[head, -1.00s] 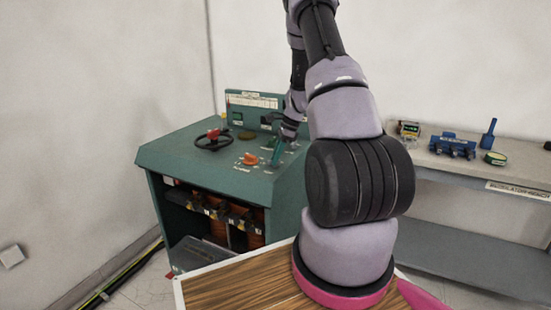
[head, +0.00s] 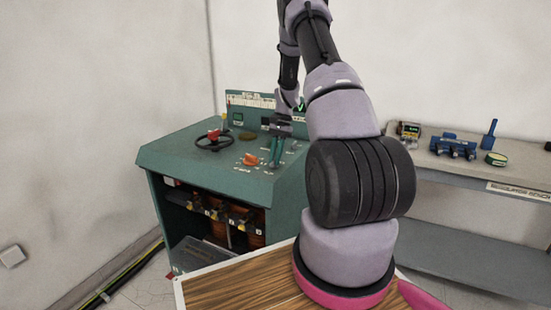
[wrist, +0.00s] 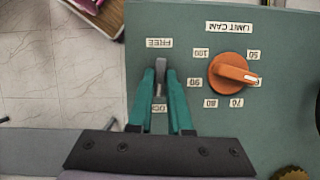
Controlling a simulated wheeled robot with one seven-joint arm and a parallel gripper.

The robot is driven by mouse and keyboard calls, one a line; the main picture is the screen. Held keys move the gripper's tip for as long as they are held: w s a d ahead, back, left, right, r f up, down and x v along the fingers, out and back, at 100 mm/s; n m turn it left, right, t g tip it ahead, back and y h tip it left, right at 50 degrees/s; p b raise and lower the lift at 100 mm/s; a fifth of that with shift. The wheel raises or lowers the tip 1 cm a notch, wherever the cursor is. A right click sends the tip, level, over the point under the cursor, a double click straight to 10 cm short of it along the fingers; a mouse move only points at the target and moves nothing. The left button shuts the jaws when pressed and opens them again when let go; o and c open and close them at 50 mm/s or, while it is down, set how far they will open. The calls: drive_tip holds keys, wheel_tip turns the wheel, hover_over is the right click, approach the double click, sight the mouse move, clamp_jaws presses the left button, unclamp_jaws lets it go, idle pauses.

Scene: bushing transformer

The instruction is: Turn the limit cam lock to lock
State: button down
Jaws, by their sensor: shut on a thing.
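In the wrist view the teal console panel carries a small grey metal lever (wrist: 161,65) between a FREE label (wrist: 159,43) and a partly hidden LOCK label (wrist: 158,108). My gripper (wrist: 161,72) has its two teal fingers shut on this lever, one on each side. The lever's far end points towards FREE; its near part is hidden between the fingers. Beside it, the orange limit cam knob (wrist: 228,72) has its white pointer to the right, between 50 and 70. In the head view my gripper (head: 275,160) reaches down onto the console top, right of the orange knob (head: 250,160).
The teal console (head: 190,165) also bears a dark handwheel with a red knob (head: 214,136), left of my gripper. A side bench (head: 470,170) at right holds a blue device (head: 452,146) and other small items. A brass-coloured knob (wrist: 291,173) shows at the wrist view's lower right.

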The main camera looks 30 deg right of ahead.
drive_tip(key=shift+n, duration=0.6)
drive_tip(key=c, duration=0.8)
unclamp_jaws()
drive_tip(key=shift+c, duration=0.2)
drive_tip(key=v, duration=1.1)
drive_tip(key=shift+w+a, duration=0.15)
